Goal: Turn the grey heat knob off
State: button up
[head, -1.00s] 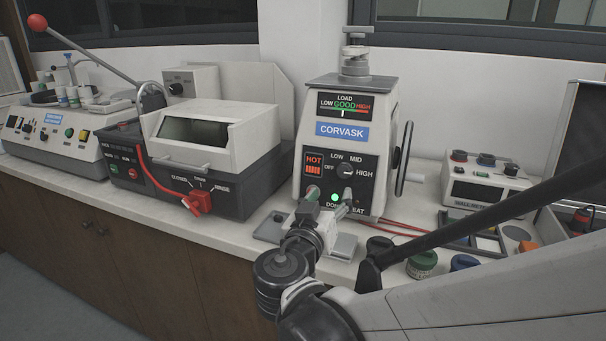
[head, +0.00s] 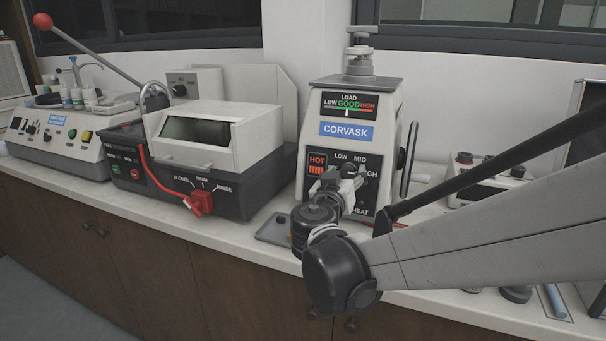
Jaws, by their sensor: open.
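The white mounting press (head: 388,115) stands on the bench with its dark control panel facing me. The heat knob (head: 349,167) is on this panel, between the LOW, MID and HIGH labels. My gripper (head: 343,178) is open in front of the panel, with its fingertips at or just below the knob. I cannot tell whether they touch it. My gripper hides the OFF label, the lower knob area and part of the panel's bottom. The knob's pointer cannot be read now. The red HOT indicator (head: 317,164) is lit, and the load display (head: 349,105) marks GOOD.
A cutting machine (head: 215,130) with a red lever (head: 201,202) stands left of the press. A black handle (head: 408,160) is on the press's right side. A white device (head: 485,185) sits farther right. My arm crosses the lower right and covers part of the bench.

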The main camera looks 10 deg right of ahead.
jog(key=c, duration=1.1)
